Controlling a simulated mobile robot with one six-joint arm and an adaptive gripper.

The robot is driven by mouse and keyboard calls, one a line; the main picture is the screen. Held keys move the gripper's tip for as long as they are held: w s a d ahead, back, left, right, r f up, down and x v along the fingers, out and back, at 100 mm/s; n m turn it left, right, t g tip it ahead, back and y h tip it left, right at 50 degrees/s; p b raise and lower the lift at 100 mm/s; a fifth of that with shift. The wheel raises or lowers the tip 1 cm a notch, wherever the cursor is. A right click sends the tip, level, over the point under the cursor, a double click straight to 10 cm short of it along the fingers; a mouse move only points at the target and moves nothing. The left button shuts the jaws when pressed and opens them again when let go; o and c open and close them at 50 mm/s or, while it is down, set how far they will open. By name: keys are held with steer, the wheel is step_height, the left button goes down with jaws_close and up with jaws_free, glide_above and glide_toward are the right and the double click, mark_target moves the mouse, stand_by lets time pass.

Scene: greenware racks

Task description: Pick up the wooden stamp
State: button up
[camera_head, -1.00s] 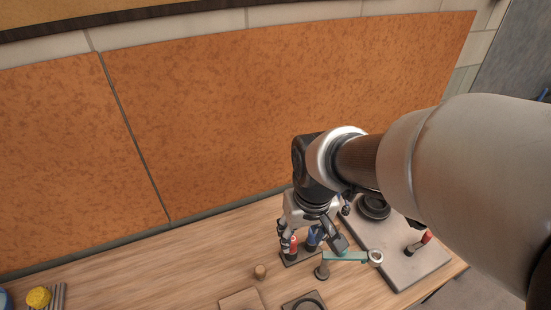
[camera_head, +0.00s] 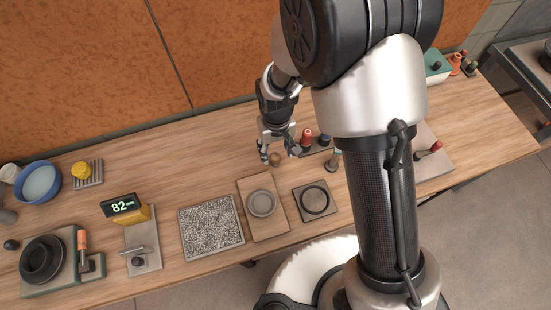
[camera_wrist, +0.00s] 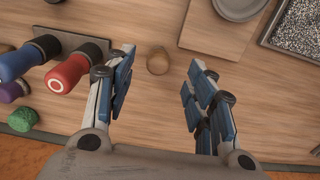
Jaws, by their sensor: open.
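The wooden stamp, a small round light-brown piece (camera_head: 275,158), stands on the wooden bench. In the wrist view the stamp (camera_wrist: 158,62) shows between and slightly beyond the two fingers, with bare wood around it. My gripper (camera_head: 279,152) is over the bench at the stamp, pointing down. Its blue-padded fingers (camera_wrist: 162,68) are spread wide, one on each side of the stamp in the picture, and hold nothing. The exact height of the fingertips above the bench is hard to tell.
Red-handled (camera_wrist: 66,74) and blue-handled (camera_wrist: 28,60) tools in a dark holder sit close by the left finger in the wrist view. A board with a grey dish (camera_head: 262,204), a dark ringed tile (camera_head: 314,187) and a speckled tray (camera_head: 211,227) lie nearer. Bare bench lies left of the stamp.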

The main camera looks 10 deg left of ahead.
mark_target(275, 156)
steer(key=f, duration=0.2)
steer(key=f+b, duration=0.1)
steer(key=f, duration=0.1)
steer(key=w+f, duration=0.1)
steer(key=f, duration=0.2)
steer(key=shift+a+b, duration=0.25)
steer(key=shift+b, duration=0.05)
steer(key=shift+c, duration=0.2)
steer(key=c, duration=1.1)
